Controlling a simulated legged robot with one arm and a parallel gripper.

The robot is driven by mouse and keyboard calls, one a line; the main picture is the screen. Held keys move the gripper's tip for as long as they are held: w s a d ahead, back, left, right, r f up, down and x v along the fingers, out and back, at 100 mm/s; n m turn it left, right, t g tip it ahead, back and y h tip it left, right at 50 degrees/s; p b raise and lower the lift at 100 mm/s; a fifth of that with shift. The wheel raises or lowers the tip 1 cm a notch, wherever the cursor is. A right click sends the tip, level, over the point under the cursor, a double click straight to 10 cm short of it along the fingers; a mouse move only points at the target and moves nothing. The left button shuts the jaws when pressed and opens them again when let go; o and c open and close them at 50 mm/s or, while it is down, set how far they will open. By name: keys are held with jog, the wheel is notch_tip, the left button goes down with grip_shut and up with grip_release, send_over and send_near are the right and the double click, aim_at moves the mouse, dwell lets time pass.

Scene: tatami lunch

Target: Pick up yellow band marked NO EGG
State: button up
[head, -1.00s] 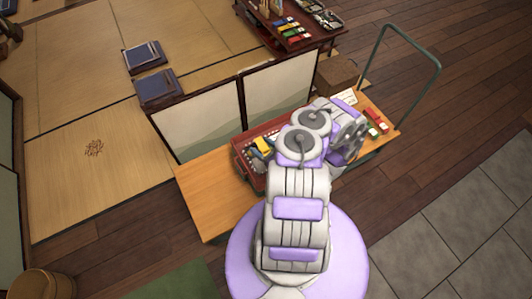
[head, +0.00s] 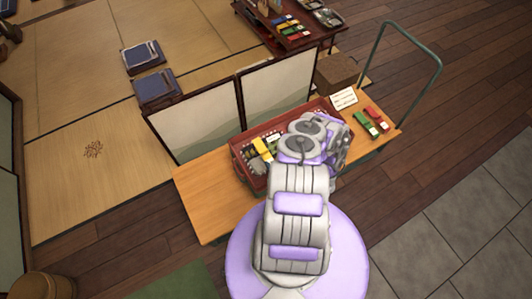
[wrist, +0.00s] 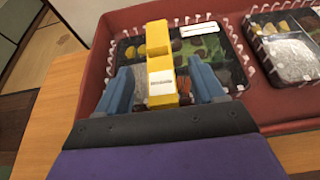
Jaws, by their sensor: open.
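The yellow band (wrist: 160,50) with a white label lies across a dark bento box (wrist: 130,50) in the wrist view; the label's small text is too blurred to read. In the head view a yellow piece (head: 262,146) shows in the red tray, left of my arm. My gripper (wrist: 162,82) is open, with one blue finger on each side of the band. I cannot tell whether the fingers touch it. The gripper's tips are hidden behind my arm in the head view.
The red tray (head: 240,167) stands on a wooden cart (head: 205,205). Its wall (wrist: 92,80) runs close to the left finger. A second bento box (wrist: 290,50) is to the right. Red and green bands (head: 367,124) and a white card (head: 343,99) lie right of the tray.

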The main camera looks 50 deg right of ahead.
aim_at(265, 152)
jog(key=shift+w+a+f, duration=0.15)
jog(key=shift+w, duration=0.45)
jog(key=shift+w+a+f, duration=0.15)
jog(key=shift+w, duration=0.4)
jog(key=shift+w+f, duration=0.15)
jog(key=shift+w, duration=0.45)
jog(key=shift+w+d+f+b, duration=0.25)
jog(key=shift+d+b, duration=0.05)
jog(key=shift+d, duration=0.2)
jog(key=w+f, duration=0.1)
jog(key=w+d+f+b, duration=0.1)
jog(key=shift+w+d, duration=0.15)
jog(key=shift+w, duration=0.2)
jog(key=shift+w+f, duration=0.1)
jog(key=shift+w, duration=0.55)
